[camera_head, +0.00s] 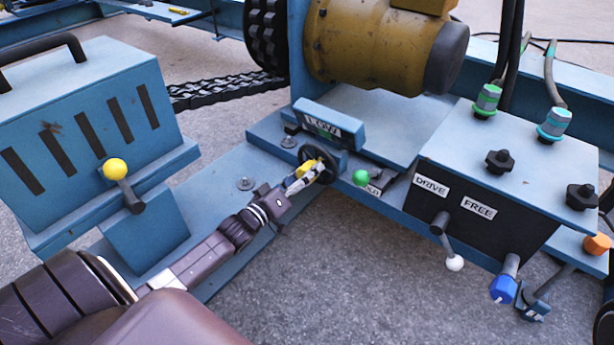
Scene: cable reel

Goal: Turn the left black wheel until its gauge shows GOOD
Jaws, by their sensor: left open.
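The black wheel (331,158) stands at the middle of the blue frame, below a blue gauge box (335,125) whose label reads LOW. My left gripper (313,170) reaches in from the lower left. Its fingers are open at the left part of the wheel's rim and overlap it in this view. I cannot tell whether they touch the wheel. A yellow piece shows at the fingers, and part of the wheel is hidden behind them. My right gripper is not in view.
A green knob (360,177) sits close right of the wheel. A control box (470,195) with DRIVE and FREE labels, levers and black knobs stands at right. A slotted blue box (90,130) with a yellow-knobbed lever (115,169) stands at left. A yellow motor (375,45) is behind.

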